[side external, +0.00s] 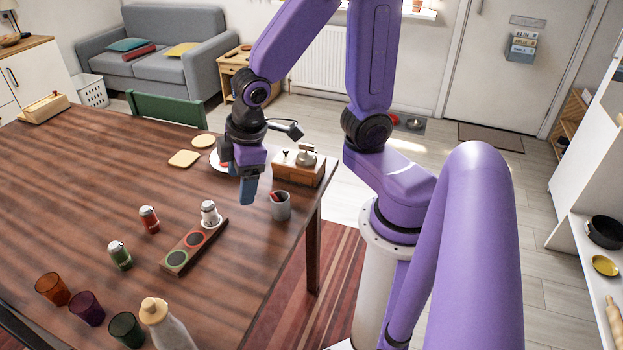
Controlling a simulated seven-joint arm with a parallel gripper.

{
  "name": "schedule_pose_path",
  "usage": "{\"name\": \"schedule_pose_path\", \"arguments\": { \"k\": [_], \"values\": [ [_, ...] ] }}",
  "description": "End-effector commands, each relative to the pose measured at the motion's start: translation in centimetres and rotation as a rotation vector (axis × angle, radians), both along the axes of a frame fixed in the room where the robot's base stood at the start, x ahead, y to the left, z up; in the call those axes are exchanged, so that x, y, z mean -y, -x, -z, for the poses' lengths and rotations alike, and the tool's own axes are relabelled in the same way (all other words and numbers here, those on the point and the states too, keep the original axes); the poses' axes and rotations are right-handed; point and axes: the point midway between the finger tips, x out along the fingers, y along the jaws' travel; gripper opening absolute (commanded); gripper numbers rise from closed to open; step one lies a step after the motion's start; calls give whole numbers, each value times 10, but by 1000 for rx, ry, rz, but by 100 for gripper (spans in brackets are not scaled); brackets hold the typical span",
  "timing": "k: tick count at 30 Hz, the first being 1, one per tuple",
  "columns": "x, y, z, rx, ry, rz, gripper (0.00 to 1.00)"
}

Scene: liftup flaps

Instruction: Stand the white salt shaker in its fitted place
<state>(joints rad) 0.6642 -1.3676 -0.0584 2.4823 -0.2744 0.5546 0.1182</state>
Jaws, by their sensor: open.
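The white salt shaker (210,213) stands upright at the far end of a narrow wooden holder (176,270). The holder's other two places, a red round one (195,239) and a green round one (178,257), are empty. The spot under the white shaker is hidden by it, and I cannot tell whether it sits fully down. My gripper (249,198) is open, with blue fingers pointing down. It is to the right of and slightly above the white shaker in the picture, apart from it. Nothing shows between its fingers.
A red shaker (149,219) and a green shaker (120,256) stand left of the holder. A grey cup (280,205) stands near my gripper. Colored glasses (87,308) and a bottle (165,322) stand in front. A wooden box (298,170) and plate lie behind. The table's left middle is clear.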

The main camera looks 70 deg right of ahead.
Motion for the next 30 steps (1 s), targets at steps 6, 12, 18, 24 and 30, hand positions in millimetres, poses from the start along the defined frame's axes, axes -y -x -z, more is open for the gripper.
{"name": "schedule_pose_path", "arguments": {
  "k": [6, 12, 18, 24, 30],
  "values": [
    [-7, 68, -20, -87, 3, -132, 73],
    [-5, 121, -32, -170, 8, -240, 73],
    [-1, 143, -37, -209, 13, -290, 73],
    [-1, 145, -37, -212, 14, -294, 73],
    [-1, 144, -37, -211, 14, -293, 73]
  ]
}}
